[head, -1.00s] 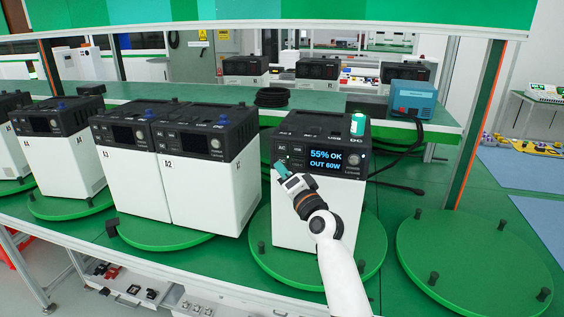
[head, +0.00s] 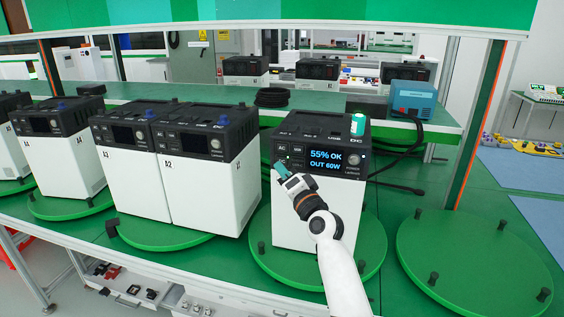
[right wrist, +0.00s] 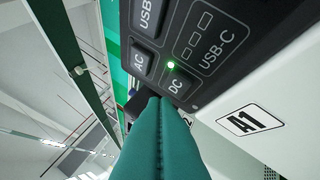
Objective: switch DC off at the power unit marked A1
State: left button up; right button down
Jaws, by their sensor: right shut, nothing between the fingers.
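The power unit marked A1 (head: 300,215) is a white box with a black top, standing on a green turntable. Its lit screen (head: 326,160) reads "55% OK" and "OUT 60W". The A1 label (right wrist: 248,122) shows in the right wrist view. There the DC button (right wrist: 180,86) has a lit green light (right wrist: 170,65) beside it, with the AC button (right wrist: 140,62) to its left. My right gripper (head: 281,169) is shut and empty. Its teal fingertips are at the DC button's lower edge in the wrist view; I cannot tell whether they touch it. My left gripper is not in view.
A green and white cylinder (head: 357,125) stands on top of the unit. Several similar units, one marked A2 (head: 200,190), stand to the left. An empty turntable (head: 470,260) with black pegs is at right. A blue box (head: 413,98) and cables lie behind.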

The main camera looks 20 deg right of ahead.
jog(key=shift+w+d, duration=0.15)
dwell(0.4)
jog(key=shift+w+d, duration=0.1)
jog(key=shift+w, duration=0.1)
jog(key=shift+w+d+b, duration=0.2)
jog(key=shift+w+b, duration=0.1)
jog(key=shift+b, duration=0.15)
dwell(0.6)
jog(key=shift+s, duration=0.1)
jog(key=shift+s+a+p, duration=0.4)
jog(key=shift+s+p, duration=0.2)
jog(key=s+a+p, duration=0.1)
jog(key=s, duration=0.1)
jog(key=s+a+p, duration=0.1)
jog(key=s+p, duration=0.1)
jog(key=shift+a, duration=0.4)
